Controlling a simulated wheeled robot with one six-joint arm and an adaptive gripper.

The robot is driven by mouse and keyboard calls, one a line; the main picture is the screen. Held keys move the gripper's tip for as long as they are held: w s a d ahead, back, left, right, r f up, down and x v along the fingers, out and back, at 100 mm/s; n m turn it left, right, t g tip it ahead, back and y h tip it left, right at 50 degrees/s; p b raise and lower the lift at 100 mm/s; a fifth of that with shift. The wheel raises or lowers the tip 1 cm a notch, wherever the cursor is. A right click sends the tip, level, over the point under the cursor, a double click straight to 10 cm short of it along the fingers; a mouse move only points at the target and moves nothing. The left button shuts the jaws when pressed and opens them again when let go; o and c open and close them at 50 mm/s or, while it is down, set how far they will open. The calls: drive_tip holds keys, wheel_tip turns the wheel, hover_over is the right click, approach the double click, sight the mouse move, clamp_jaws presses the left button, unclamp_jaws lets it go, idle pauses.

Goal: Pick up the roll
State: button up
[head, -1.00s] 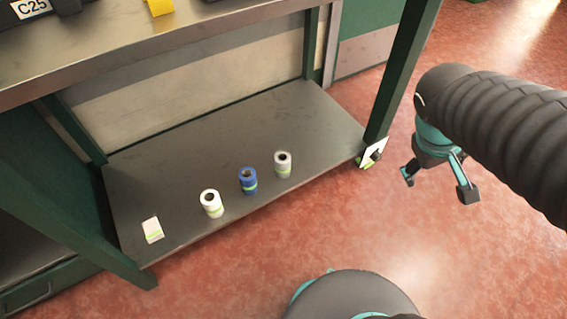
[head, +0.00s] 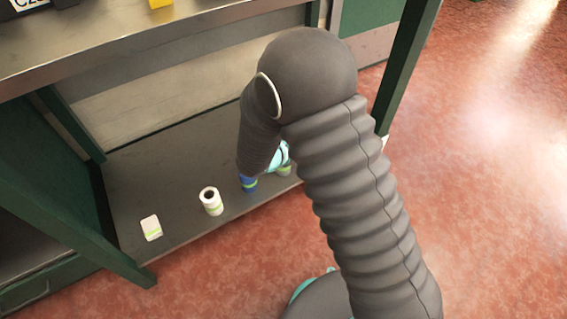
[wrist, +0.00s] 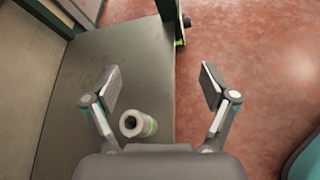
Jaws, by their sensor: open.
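A white roll with a green band (wrist: 137,124) stands upright on the lower shelf, near the left finger and the palm in the wrist view. My gripper (wrist: 160,80) is open and empty, its fingers spread wide above the shelf edge. In the head view, my arm hides most of the gripper and of the rightmost white roll (head: 285,171). A blue roll (head: 248,184) stands just left of it, its top hidden by my arm. Another white roll (head: 211,202) stands further left in plain sight.
A small white pack with a green stripe (head: 151,228) sits at the left end of the lower shelf (head: 135,185). Green posts (head: 402,75) frame the shelf, and a metal upper shelf (head: 130,60) lies above. Red floor (head: 480,200) is open to the right.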

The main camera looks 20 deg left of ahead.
drive_tip(key=s+a+f+n+t+y, duration=0.2)
drive_tip(key=s+a+f+n+y, duration=0.25)
drive_tip(key=a+f+n, duration=0.55)
drive_tip(key=w+f, duration=0.1)
drive_tip(key=w, duration=0.1)
drive_tip(key=w+f+m, duration=0.1)
drive_tip(key=w+f, duration=0.1)
drive_tip(key=w, duration=0.1)
drive_tip(key=w+f+m, duration=0.1)
drive_tip(key=w+f, duration=0.1)
drive_tip(key=shift+w+a+f, duration=0.25)
drive_tip(key=shift+w+a, duration=0.1)
drive_tip(key=shift+w, duration=0.05)
drive_tip(key=shift+x, duration=2.7)
drive_tip(key=shift+s+d+f, duration=0.1)
drive_tip(key=shift+f, duration=0.05)
drive_tip(key=c, duration=1.2)
